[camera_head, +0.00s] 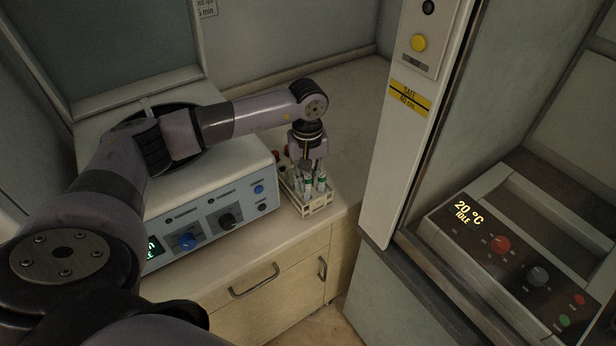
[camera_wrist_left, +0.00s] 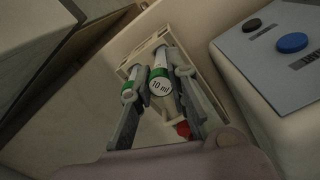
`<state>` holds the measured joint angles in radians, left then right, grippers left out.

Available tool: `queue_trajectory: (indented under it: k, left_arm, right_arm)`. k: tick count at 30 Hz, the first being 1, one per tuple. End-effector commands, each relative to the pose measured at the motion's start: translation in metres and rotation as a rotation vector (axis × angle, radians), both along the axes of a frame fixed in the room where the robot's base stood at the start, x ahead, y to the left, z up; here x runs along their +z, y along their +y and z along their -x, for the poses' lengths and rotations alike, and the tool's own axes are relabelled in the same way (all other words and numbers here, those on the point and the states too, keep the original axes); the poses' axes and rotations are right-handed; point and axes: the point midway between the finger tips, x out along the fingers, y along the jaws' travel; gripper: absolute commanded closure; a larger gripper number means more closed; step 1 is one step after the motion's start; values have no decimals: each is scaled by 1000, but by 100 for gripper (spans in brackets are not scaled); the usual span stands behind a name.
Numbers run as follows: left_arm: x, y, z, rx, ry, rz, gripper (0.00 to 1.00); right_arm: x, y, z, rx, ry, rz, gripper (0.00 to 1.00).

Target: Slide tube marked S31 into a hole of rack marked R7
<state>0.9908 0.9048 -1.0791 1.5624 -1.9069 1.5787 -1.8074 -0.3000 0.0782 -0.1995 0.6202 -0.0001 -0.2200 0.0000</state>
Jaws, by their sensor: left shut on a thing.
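The rack (camera_head: 318,208) is a small cream-coloured holder on the counter, right of the spectrometer box. Several tubes with white and green parts (camera_head: 321,183) stand in or over it. My left gripper (camera_head: 308,168) points down at the rack from above. In the left wrist view, my left gripper (camera_wrist_left: 158,88) is shut on a tube with a green band and "10 ml" on its end (camera_wrist_left: 160,86). Another green-banded tube (camera_wrist_left: 130,84) is close beside it, by the left finger. The rack (camera_wrist_left: 155,40) lies behind them. I cannot read the marks S31 or R7, nor tell whether the held tube's lower end is in a hole.
The box with blue and black knobs (camera_head: 208,212) stands left of the rack, close to it. A tall panel with a yellow button (camera_head: 419,43) rises at the right. A red thing (camera_wrist_left: 184,129) is near the right finger. The counter (camera_head: 350,100) behind is clear.

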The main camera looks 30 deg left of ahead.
Motion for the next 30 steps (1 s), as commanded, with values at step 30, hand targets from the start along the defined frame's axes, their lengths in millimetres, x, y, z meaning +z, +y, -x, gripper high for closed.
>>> queue_trajectory:
  k: [30]
  left_arm:
    - [-17,0,0,0,0,0,71]
  right_arm:
    - [-16,0,0,1,0,0,50]
